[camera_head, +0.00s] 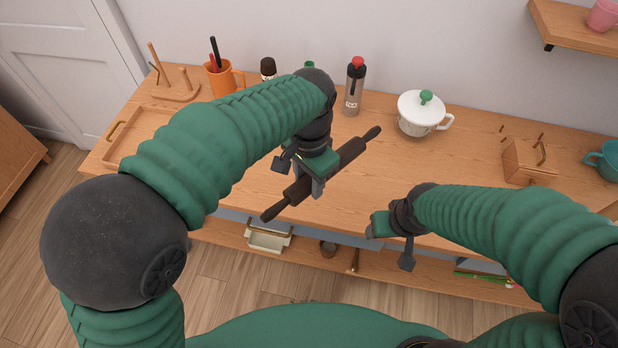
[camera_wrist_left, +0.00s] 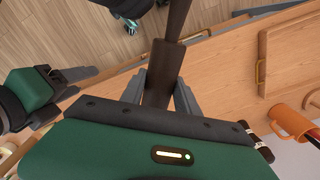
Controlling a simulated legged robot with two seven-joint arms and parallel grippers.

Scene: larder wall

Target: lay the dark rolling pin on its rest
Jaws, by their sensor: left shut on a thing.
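The dark rolling pin (camera_head: 346,154) is in my left gripper (camera_head: 317,188), above the wooden counter. It slants from lower left to upper right in the head view, both handles free. In the left wrist view the pin (camera_wrist_left: 162,75) passes between the two grey fingers of my left gripper (camera_wrist_left: 163,92), which is shut on it. A wooden block with thin dark prongs (camera_head: 529,163) stands at the counter's right; it may be the rest, but I cannot be sure. My right gripper (camera_head: 371,231) is over the counter's front edge; its fingers are unclear.
A wooden stand with pegs (camera_head: 176,92), an orange mug with utensils (camera_head: 219,82), a bottle with a red cap (camera_head: 354,88) and a white lidded pot (camera_head: 420,116) line the back. A teal cup (camera_head: 604,160) is far right. The counter between pot and block is clear.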

